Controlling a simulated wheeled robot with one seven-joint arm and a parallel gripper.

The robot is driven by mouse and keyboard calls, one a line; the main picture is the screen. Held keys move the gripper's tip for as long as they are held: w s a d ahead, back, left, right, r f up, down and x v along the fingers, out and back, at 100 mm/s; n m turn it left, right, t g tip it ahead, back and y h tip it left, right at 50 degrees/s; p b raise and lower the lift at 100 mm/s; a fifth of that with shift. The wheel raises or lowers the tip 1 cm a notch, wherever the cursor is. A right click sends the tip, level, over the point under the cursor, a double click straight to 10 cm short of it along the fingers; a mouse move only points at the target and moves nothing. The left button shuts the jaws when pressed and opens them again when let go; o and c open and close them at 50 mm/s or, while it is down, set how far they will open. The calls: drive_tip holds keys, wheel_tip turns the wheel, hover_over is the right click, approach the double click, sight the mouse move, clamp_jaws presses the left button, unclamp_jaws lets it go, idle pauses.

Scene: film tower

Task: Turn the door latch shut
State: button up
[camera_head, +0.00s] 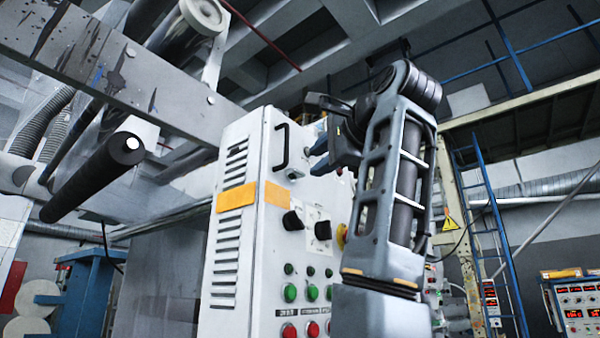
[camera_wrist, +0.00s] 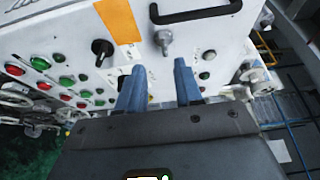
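The door latch looks like a small grey metal knob (camera_wrist: 163,40) on the white cabinet's front, just below the black bar handle. In the head view the latch (camera_head: 295,173) shows small beneath the handle, left of my fingers. My gripper (camera_wrist: 160,68) has its two blue fingers apart with nothing between them. In the wrist view the latch appears just beyond the gap between the fingertips, apparently not touched. In the head view my gripper (camera_head: 318,155) is in front of the cabinet's upper right part. Exactly how far the latch is turned is hard to tell.
The black handle (camera_head: 281,148) stands out above the latch. Black rotary knobs (camera_head: 292,220) and green and red buttons (camera_head: 289,292) sit lower on the cabinet (camera_head: 235,150). A black roller (camera_head: 95,178) juts out at left. A blue ladder (camera_head: 480,235) stands at right.

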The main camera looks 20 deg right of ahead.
sight(299, 172)
drive_tip(key=w+p, duration=0.1)
drive_tip(key=w, duration=0.1)
drive_tip(key=w+p, duration=0.1)
drive_tip(key=w, duration=0.2)
drive_tip(key=w+a, duration=0.1)
drive_tip(key=w, duration=0.1)
drive_tip(key=shift+w+r+p, duration=0.2)
drive_tip(key=shift+r+p, duration=0.1)
drive_tip(key=shift+p, duration=0.1)
clamp_jaws()
